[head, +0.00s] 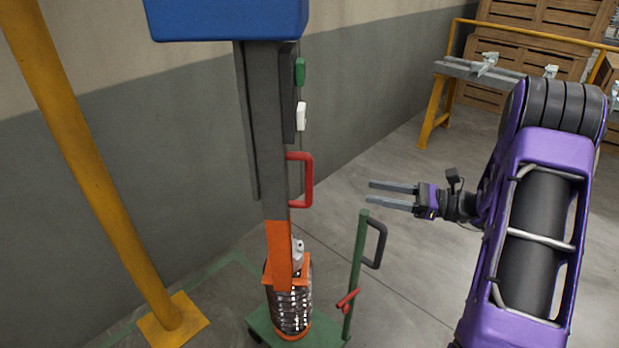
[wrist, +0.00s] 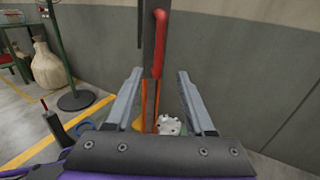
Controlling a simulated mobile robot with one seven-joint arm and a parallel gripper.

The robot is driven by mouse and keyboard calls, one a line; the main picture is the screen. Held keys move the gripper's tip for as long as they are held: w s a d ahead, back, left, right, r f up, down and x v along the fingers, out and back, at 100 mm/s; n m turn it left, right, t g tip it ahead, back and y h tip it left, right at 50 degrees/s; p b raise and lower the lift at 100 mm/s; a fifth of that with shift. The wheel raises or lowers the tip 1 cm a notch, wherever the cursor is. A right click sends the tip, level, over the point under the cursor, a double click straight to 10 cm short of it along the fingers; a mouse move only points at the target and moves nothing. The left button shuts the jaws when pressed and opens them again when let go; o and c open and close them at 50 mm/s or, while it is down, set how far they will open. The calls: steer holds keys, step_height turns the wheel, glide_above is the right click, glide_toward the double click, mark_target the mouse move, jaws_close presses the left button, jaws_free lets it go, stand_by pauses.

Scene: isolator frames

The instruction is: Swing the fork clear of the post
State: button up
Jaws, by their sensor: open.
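A grey upright post (head: 264,120) hangs below a blue box (head: 228,18) in the head view. A red D-shaped handle (head: 309,180) sticks out from its right side. An orange part (head: 278,245) covers its lower end, above a ribbed glassy stack (head: 291,312). I cannot tell for sure which part is the fork. My gripper (head: 368,192) is open and empty, pointing left, a short way right of the red handle and apart from it. In the wrist view the red handle (wrist: 160,42) and post (wrist: 148,35) show beyond and between my fingers.
A green base (head: 262,325) carries a thin green upright (head: 357,270) with a dark handle (head: 376,245) and red lever (head: 347,299), below my gripper. A yellow pole (head: 85,150) stands left. The wall is behind. Open floor lies toward the yellow-legged bench (head: 475,72).

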mark_target(308, 199)
steer(key=x, duration=1.6)
steer(key=shift+a, duration=0.3)
steer(key=shift+c, duration=0.3)
jaws_close()
steer(key=shift+f, duration=0.1)
